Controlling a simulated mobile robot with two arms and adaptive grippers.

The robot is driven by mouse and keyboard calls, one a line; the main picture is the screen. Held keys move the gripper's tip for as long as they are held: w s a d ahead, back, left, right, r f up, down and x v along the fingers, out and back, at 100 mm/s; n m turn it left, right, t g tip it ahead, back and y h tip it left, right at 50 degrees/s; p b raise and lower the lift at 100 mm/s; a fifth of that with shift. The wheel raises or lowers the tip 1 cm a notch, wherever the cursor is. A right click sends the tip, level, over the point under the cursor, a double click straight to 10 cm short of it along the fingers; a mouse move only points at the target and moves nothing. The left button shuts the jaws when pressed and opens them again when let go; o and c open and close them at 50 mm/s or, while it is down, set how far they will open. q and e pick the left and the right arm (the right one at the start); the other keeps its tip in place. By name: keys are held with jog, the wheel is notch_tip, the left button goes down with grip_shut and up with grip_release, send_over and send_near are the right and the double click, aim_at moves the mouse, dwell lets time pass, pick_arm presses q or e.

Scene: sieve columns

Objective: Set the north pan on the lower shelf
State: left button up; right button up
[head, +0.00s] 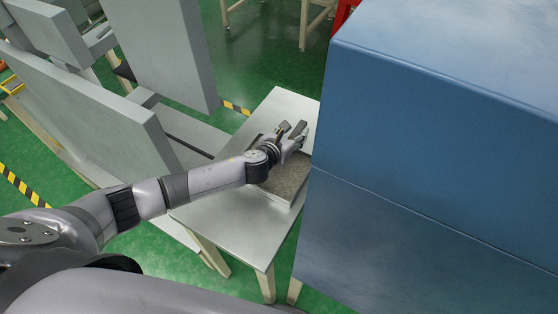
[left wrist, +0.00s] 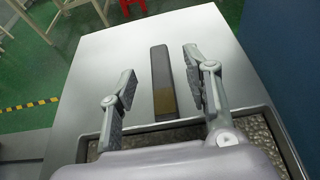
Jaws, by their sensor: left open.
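A shallow pan (head: 286,183) of grainy grey-brown material lies on the pale table, partly hidden by my left arm. Its dark rim and contents also show low in the left wrist view (left wrist: 258,127). A narrow dark grey bar (left wrist: 161,70) with a brownish patch extends from the pan's far rim between my fingers; I cannot tell whether it is joined to the pan. My left gripper (head: 293,129) is open above the pan's far side, with a finger on either side of the bar and clear gaps. My right gripper is not in view. I cannot make out a lower shelf.
The table (head: 226,208) has bare top around the pan. A large blue cabinet (head: 440,130) stands close on its right. Grey upright panels (head: 85,120) stand on the left. The floor (head: 250,62) is green with yellow-black tape.

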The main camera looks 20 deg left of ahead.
aim_at(299, 128)
pick_arm(q)
jog(key=shift+f+b+x, duration=0.15)
jog(key=shift+f+x, duration=0.05)
jog(key=shift+x, duration=1.1)
jog(key=shift+f+b+x, duration=0.15)
jog(key=shift+f+x, duration=0.05)
jog(key=shift+x, duration=1.15)
jog(key=shift+s+a, duration=0.1)
jog(key=shift+s, duration=0.1)
jog(key=shift+c, duration=0.6)
grip_shut()
jog(key=shift+r, duration=0.1)
